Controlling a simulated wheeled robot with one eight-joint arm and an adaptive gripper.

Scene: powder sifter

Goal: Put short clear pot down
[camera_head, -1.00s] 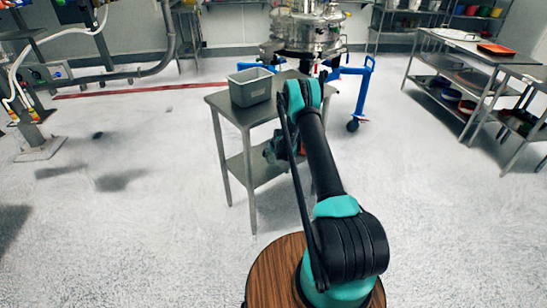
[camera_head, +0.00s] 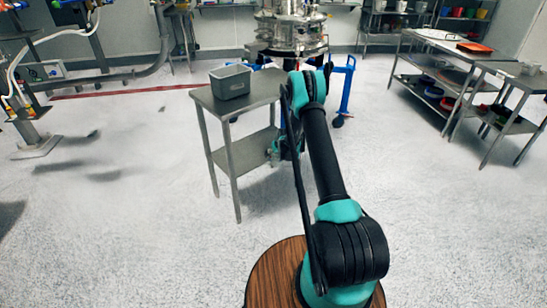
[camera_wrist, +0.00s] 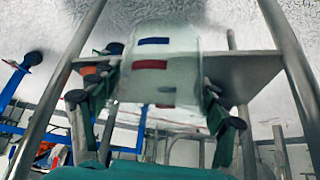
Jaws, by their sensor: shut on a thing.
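A short clear pot (camera_wrist: 165,50) with blue and red label marks shows in the wrist view. My gripper (camera_wrist: 160,92) is shut on it, with one finger on each side. The pot is off any surface that I can see under it. In the head view, my gripper is mostly hidden behind my own arm, beside the near right side of a metal table (camera_head: 258,97). The pot cannot be clearly made out there.
A grey bin (camera_head: 231,82) stands on the left of the tabletop, with bare top to its right. The table has a lower shelf (camera_head: 247,150). A steel vessel (camera_head: 292,32) on a blue wheeled frame (camera_head: 346,85) stands behind. Metal shelves (camera_head: 440,70) stand at the right.

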